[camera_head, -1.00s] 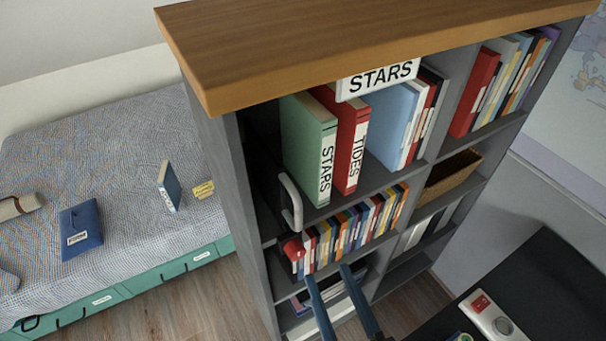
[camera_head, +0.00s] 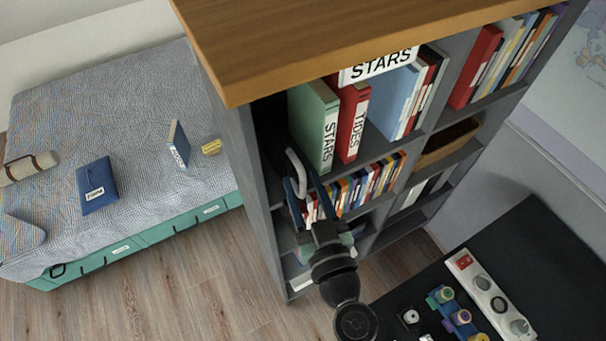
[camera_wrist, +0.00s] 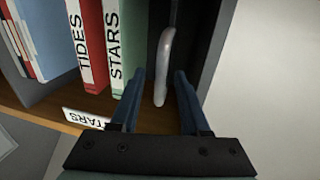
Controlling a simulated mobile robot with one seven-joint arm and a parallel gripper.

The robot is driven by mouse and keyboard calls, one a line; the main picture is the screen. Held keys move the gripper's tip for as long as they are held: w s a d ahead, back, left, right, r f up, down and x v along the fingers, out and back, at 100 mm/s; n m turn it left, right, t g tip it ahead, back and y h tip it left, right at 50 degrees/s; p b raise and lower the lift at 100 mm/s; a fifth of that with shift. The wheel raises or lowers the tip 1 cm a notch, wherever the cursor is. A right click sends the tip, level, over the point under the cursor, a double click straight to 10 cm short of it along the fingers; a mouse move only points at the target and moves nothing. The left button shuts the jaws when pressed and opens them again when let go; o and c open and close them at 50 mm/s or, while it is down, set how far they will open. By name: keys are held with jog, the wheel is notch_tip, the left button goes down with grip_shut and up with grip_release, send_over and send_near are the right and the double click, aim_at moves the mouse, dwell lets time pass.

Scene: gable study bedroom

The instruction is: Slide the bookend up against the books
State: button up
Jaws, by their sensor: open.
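The bookend (camera_head: 295,168) stands at the left end of the upper shelf; its pale curved handle faces out and its dark body blends into the shadow. The handle also shows in the wrist view (camera_wrist: 163,62). The books are a green STARS binder (camera_head: 317,125) and a red TIDES binder (camera_head: 355,120), upright to its right, with a dark gap between handle and green binder. My gripper (camera_head: 302,182) is open at the bookend. In the wrist view its blue fingers (camera_wrist: 161,76) lie on either side of the handle, apparently apart from it.
The shelf unit's wooden top (camera_head: 350,30) overhangs, with a STARS sign (camera_head: 385,65) below its edge. Small coloured books (camera_head: 370,190) fill the shelf beneath. A dark desk (camera_head: 500,240) with gadgets stands at lower right; a bed (camera_head: 130,130) is at left.

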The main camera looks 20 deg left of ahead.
jog(key=shift+w+a, duration=0.25)
jog(key=shift+w, duration=0.05)
jog(key=shift+c, duration=0.3)
grip_shut()
dwell(1.0)
